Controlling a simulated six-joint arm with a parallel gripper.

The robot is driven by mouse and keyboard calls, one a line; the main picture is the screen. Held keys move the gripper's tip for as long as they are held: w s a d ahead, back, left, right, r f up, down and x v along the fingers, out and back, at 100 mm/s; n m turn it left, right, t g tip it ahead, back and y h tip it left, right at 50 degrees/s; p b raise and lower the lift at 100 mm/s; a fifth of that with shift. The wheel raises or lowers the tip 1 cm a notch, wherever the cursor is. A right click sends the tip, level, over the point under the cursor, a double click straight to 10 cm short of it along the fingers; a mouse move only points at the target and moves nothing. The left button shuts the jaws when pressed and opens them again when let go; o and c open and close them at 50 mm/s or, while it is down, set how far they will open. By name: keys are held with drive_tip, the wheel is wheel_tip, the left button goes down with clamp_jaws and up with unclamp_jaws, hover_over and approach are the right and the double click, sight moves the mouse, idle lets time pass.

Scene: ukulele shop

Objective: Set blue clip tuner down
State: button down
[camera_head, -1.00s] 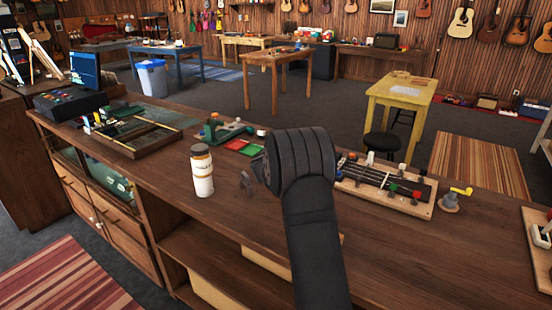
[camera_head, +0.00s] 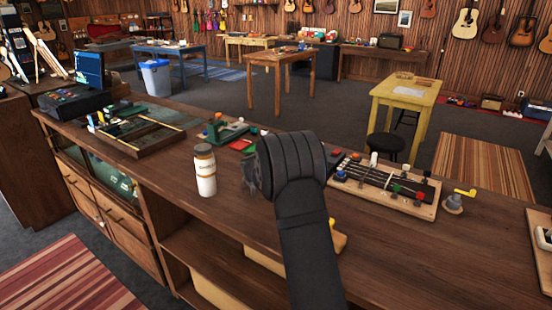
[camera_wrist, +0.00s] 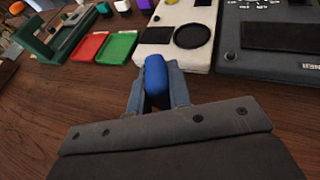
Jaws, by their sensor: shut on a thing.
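My gripper (camera_wrist: 155,88) is shut on the blue clip tuner (camera_wrist: 156,74). In the wrist view the tuner's rounded blue body shows between the two grey fingers, and its lower part is hidden by them. In the head view my gripper (camera_head: 249,178) is over the wooden counter (camera_head: 400,245), right of a white bottle. The tuner cannot be made out there. I cannot tell whether it touches the counter.
A white bottle with a brown cap (camera_head: 205,172) stands close left of my gripper. A red tray (camera_wrist: 88,47), a green tray (camera_wrist: 118,47), a white case (camera_wrist: 180,20) and a dark box (camera_wrist: 265,40) lie beyond it. A fretboard on a wooden board (camera_head: 425,208) is to the right.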

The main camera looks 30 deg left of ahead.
drive_tip(key=shift+s+a, duration=0.4)
drive_tip(key=shift+a, duration=0.3)
drive_tip(key=shift+s+a, duration=0.35)
drive_tip(key=shift+a, duration=0.3)
drive_tip(key=c, duration=1.3)
unclamp_jaws()
drive_tip(key=shift+o, duration=0.2)
drive_tip(key=shift+r, duration=0.1)
drive_tip(key=shift+r, duration=0.25)
drive_tip(key=w+d+r, duration=0.2)
drive_tip(key=d+r, duration=0.8)
drive_tip(key=d, duration=0.1)
drive_tip(key=shift+w+d+r, duration=0.15)
drive_tip(key=shift+w+d, duration=0.05)
drive_tip(key=shift+w, duration=0.1)
